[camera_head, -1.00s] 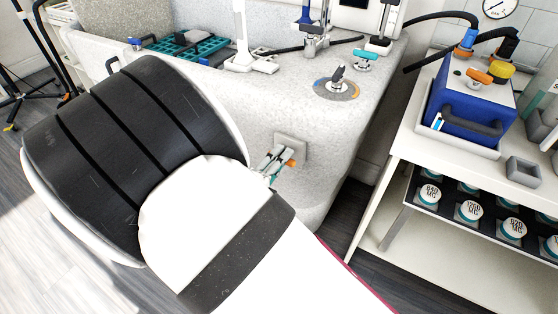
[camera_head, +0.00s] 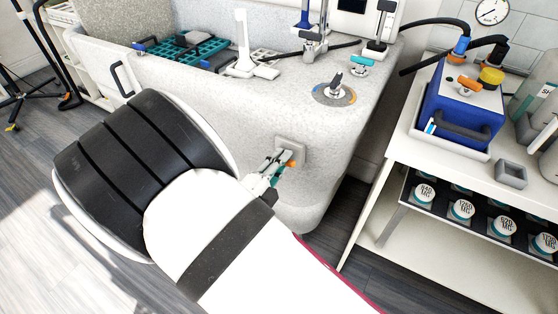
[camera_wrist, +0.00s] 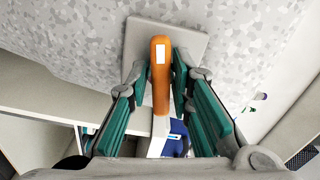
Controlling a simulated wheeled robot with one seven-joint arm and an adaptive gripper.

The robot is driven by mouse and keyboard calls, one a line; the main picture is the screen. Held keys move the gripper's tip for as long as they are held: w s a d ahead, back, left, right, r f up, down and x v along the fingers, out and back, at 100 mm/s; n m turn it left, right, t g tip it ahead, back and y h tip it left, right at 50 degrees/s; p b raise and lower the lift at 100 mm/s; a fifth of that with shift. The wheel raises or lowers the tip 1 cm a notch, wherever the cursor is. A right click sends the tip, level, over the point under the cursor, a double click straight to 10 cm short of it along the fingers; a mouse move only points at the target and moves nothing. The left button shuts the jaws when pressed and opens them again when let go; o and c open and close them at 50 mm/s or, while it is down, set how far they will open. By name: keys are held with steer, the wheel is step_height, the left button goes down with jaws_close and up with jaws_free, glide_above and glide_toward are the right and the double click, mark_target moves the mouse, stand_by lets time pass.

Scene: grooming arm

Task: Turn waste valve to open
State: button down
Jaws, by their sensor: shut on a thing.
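The waste valve has an orange handle (camera_wrist: 161,78) with a small white label, in front of a grey square plate (camera_head: 291,150) on the speckled front wall of the tub. In the head view only a small orange part of the handle (camera_head: 291,163) shows beside my fingers. My gripper (camera_head: 280,166) is at the valve, and its teal-padded fingers (camera_wrist: 158,78) stand on both sides of the handle. It is shut on the handle; contact on the left side is hard to see. The handle lies along the gripper's approach line in the wrist view.
A dial with a lever (camera_head: 334,93) sits on the tub's top ledge. At right, a white shelf unit (camera_head: 400,160) holds a blue pump box (camera_head: 462,112) and several labelled jars. Dark floor shows between tub and shelf.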

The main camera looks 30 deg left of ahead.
steer(key=shift+r+p, duration=0.15)
steer(key=shift+p, duration=0.15)
steer(key=shift+n+p, duration=1.05)
steer(key=shift+n, duration=0.35)
steer(key=shift+n+p, duration=0.75)
steer(key=shift+n, duration=0.75)
steer(key=shift+p, duration=0.35)
steer(key=shift+n+p, duration=0.55)
steer(key=shift+n, duration=0.85)
